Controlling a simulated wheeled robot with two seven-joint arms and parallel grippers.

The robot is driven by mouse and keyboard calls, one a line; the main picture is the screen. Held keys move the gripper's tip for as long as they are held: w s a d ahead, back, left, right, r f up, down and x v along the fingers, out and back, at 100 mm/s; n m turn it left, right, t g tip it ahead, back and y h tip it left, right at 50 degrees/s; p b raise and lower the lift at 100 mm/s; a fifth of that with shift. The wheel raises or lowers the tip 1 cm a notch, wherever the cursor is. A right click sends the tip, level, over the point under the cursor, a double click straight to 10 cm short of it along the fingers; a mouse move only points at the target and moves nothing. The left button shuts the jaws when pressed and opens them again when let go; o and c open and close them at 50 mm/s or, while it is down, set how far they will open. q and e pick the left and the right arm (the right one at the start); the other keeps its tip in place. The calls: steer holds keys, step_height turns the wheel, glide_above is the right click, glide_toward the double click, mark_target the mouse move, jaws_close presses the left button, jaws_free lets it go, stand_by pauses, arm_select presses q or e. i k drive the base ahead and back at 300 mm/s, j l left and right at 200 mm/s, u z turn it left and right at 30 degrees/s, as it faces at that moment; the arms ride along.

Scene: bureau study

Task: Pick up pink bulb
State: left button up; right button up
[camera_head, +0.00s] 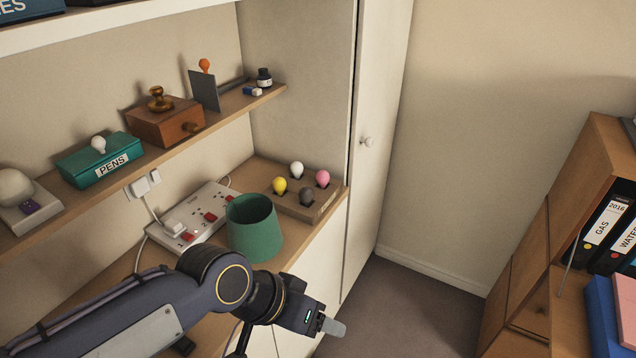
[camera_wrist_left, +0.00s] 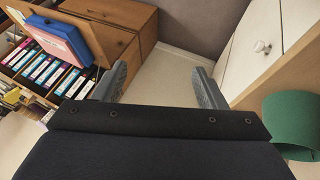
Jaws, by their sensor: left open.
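The pink bulb (camera_head: 322,178) stands upright at the right back of a wooden bulb holder (camera_head: 325,208) on the desk, in the head view. A white bulb (camera_head: 297,169), a yellow bulb (camera_head: 280,185) and a dark grey bulb (camera_head: 307,196) stand in the same holder. My left gripper (camera_head: 333,327) is in front of the desk, below and apart from the holder. In the left wrist view its two fingers (camera_wrist_left: 160,85) are apart with nothing between them. The pink bulb is not in the wrist view. My right gripper is not seen.
A green lampshade (camera_head: 254,226) stands between my left arm and the holder; it also shows in the wrist view (camera_wrist_left: 292,122). A power strip (camera_head: 195,215) lies left of it. A shelf (camera_head: 150,160) runs above the desk. The floor (camera_head: 400,300) at right is clear.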

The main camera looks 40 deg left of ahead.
mark_target(323, 177)
steer(key=u, duration=2.65)
steer(key=z, duration=1.45)
steer(key=k+u, duration=0.4)
steer(key=k+j+u, duration=0.15)
steer(key=u, duration=0.3)
steer(key=l+u, duration=0.9)
steer(key=k+l+u, duration=0.15)
steer(key=l+u, duration=0.15)
steer(key=u, duration=0.2)
steer(key=k+l, duration=0.1)
steer(key=l, duration=0.25)
steer(key=k+l, duration=0.1)
steer(key=l, duration=0.25)
steer(key=k+l, duration=0.1)
steer(key=l, duration=0.25)
